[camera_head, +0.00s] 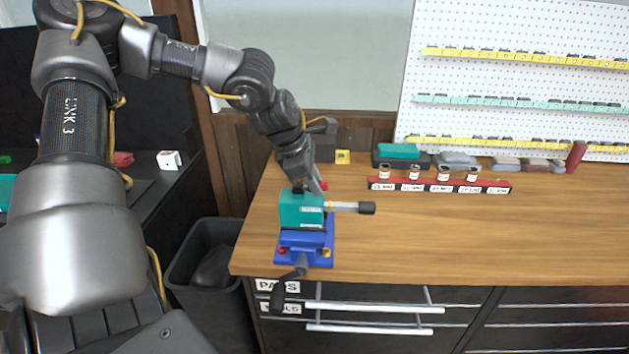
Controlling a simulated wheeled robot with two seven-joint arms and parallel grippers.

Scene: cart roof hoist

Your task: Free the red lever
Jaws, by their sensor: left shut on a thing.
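A teal block (301,209) sits in a blue vise (290,247) near the left end of the wooden bench. A metal rod with a black end (352,207) sticks out of the block to the right. A small red part, the red lever (323,186), shows at the top of the block. My left gripper (317,187) comes down from above and is shut on the lever; the fingers hide most of it. I cannot tell how the lever is seated. My right gripper is not in view.
A red rack (440,186) with several labelled white-and-black pieces stands behind, to the right. The vise handle (279,293) hangs past the bench front. A black bin (205,265) stands to the left. The bench (480,235) is clear on the right.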

